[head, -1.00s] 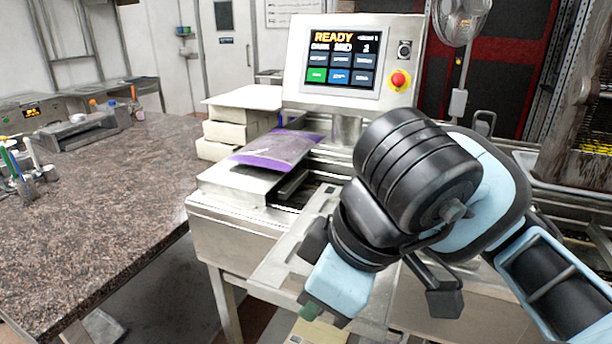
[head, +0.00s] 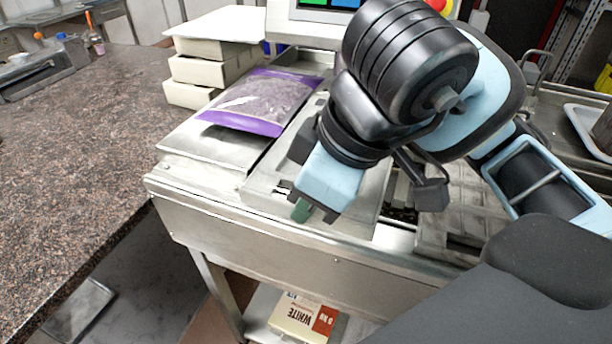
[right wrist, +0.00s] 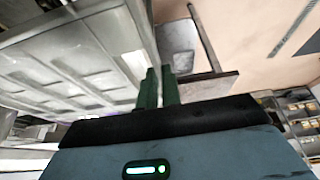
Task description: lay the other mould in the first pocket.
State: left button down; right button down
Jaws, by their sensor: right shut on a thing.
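My right gripper (head: 303,211) is shut on the near rim of a pale grey mould (head: 275,175), a flat plate with raised edges. In the head view the mould lies over the front of the steel machine top (head: 180,195). I cannot tell whether it rests there or hangs just above. The right wrist view shows the green fingers (right wrist: 160,90) at the edge of a panelled grey surface (right wrist: 65,65), which looks like the mould. My right arm hides part of the mould and the machine bed behind it, so the first pocket is not clear to see. My left gripper is not in view.
A purple-ended bag (head: 265,100) lies on a steel plate left of the mould. Pale stacked blocks (head: 205,70) stand behind it. A brown speckled counter (head: 80,150) is at the left. A white-labelled box (head: 300,318) sits on the shelf below. A slatted grey bed (head: 450,215) extends rightward.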

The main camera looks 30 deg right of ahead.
jog(key=shift+s, duration=0.1)
jog(key=shift+d, duration=0.1)
jog(key=w+d, duration=0.1)
jog(key=w+d+b, duration=0.1)
jog(key=w, duration=0.1)
jog(key=w+d, duration=0.1)
jog(key=shift+w+d+f, duration=0.25)
jog(key=shift+d+f, duration=0.15)
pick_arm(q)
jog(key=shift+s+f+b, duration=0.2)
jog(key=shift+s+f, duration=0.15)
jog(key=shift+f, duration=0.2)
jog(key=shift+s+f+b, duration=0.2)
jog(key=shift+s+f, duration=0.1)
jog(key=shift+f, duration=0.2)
pick_arm(e)
jog(key=shift+w+d, duration=0.65)
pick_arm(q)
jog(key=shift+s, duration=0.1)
